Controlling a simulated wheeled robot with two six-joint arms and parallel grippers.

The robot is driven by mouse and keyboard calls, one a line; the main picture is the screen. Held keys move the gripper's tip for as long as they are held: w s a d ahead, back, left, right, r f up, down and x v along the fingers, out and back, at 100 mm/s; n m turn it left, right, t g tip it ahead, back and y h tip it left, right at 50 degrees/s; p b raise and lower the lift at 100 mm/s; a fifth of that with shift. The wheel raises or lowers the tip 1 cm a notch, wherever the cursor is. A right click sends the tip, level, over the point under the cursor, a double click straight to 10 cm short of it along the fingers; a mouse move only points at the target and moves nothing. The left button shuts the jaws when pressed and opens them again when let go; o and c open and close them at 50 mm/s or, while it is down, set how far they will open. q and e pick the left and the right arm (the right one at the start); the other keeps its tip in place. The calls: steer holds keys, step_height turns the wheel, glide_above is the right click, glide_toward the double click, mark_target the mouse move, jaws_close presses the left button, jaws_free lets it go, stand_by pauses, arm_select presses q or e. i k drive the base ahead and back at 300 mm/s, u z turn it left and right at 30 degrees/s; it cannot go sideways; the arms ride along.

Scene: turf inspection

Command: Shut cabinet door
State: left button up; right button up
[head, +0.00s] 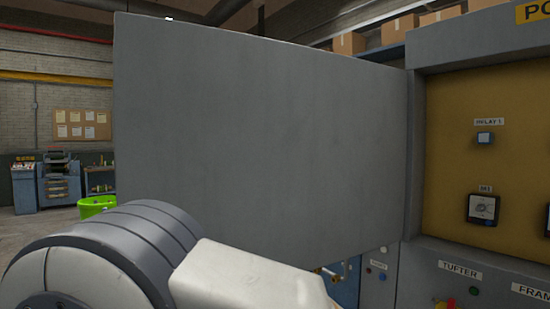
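The grey cabinet door (260,140) stands wide open and fills the middle of the head view. It joins the left side of the grey cabinet (415,150) at its right edge. The open cabinet shows a yellow-brown inner panel (470,110) with a relay button and a dial. One of my arms crosses the bottom left in front of the door's lower part. Whether it touches the door cannot be told. Neither of my grippers is in view.
Below the cabinet is a control panel (460,285) with labels and buttons. Cardboard boxes (395,32) sit on a shelf behind.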

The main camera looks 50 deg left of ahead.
mark_target(294, 156)
steer(key=u, duration=3.2)
steer(key=i, duration=4.4)
steer(key=z, duration=4.65)
steer(key=i, duration=0.7)
steer(key=z, duration=0.1)
